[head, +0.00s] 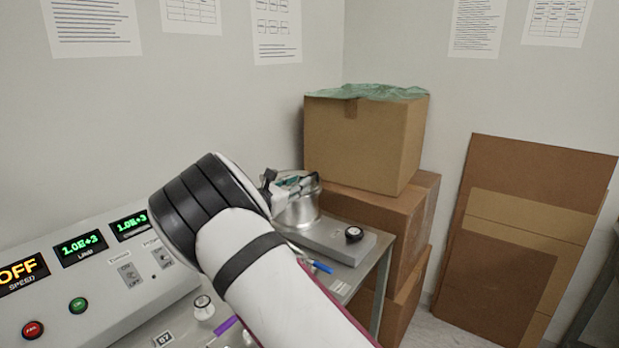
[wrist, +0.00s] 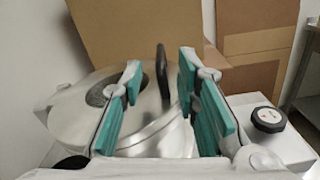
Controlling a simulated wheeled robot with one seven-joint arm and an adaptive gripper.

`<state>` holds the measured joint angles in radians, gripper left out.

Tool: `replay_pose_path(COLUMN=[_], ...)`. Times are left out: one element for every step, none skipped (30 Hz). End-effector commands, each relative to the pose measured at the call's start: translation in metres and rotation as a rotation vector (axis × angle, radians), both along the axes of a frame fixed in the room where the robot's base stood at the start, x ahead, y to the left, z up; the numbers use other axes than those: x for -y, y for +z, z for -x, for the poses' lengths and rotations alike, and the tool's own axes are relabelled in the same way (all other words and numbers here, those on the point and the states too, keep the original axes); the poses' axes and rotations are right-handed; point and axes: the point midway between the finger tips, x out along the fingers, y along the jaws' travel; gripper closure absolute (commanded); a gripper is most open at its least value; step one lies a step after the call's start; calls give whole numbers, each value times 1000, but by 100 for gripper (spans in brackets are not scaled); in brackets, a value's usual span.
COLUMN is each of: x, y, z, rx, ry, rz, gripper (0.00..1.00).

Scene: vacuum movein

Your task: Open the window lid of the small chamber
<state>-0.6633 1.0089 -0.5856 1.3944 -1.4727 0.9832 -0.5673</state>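The small chamber (head: 298,212) is a shiny metal cylinder at the far end of the bench in the head view. Its round lid shows in the wrist view with a dark window (wrist: 101,94) at the left and an upright black handle (wrist: 162,72). My gripper (wrist: 160,88) is open, with teal finger pads on either side in the wrist view. The handle shows between the fingers, apart from both pads as far as I can see. In the head view my gripper (head: 290,182) is at the chamber's top, partly hidden by my arm. The lid looks closed.
A grey block with a black knob (head: 354,234) sits right of the chamber; the knob also shows in the wrist view (wrist: 268,119). Stacked cardboard boxes (head: 362,140) stand just behind. A control panel (head: 100,290) is at the left. A blue pen (head: 320,267) lies on the bench.

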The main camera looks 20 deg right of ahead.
Motion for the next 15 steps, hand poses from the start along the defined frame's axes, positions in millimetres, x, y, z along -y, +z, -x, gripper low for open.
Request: replay_pose_path(x=[10, 14, 20, 23, 27, 32, 34, 37, 40, 42, 44, 46, 47, 47, 48], y=[0, 0, 0, 0, -1, -1, -1, -1, 0, 0, 0, 0, 0, 0, -1], z=[-7, -10, -15, -18, -21, -24, -27, -29, -32, -34, -35, -37, -38, -38, -39], rx=[0, 0, 1, 1, 0, 1, 1, 1, 1, 1, 1, 0, 0, 0, -1], ry=[-2, -2, -2, -2, -2, -2, -2, -2, -1, -2, -2, -1, -1, -1, 0], rz=[0, 0, 0, 0, 0, -1, -2, -2, -2, -2, -2, -2, -2, -2, -2], gripper=[71, 71, 71, 71, 71, 71, 71, 71, 71, 71, 71, 71, 71, 71, 71])
